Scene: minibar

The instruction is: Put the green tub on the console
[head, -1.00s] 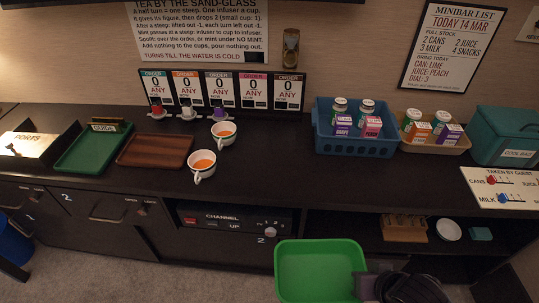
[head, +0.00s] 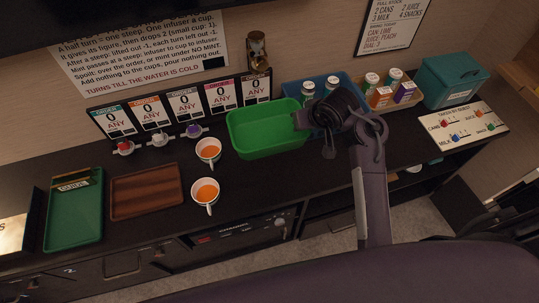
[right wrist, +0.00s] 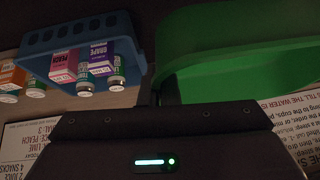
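The green tub (head: 268,139) is an open, empty rectangular tub, level or nearly so. In the head view it is over the dark console top (head: 235,185), right of the two orange-filled cups and in front of the order cards. I cannot tell whether its base touches the console. My right gripper (head: 301,121) is shut on the tub's right end wall. In the right wrist view the tub (right wrist: 235,60) fills the upper right, beside the fingers (right wrist: 160,92). My left gripper is not in view.
Two cups of orange liquid (head: 206,190) stand left of the tub, near a brown tray (head: 146,191). A blue basket (right wrist: 80,42) with juice boxes and bottles is behind my right gripper. A teal box (head: 450,80) stands at right. The console front below the tub is clear.

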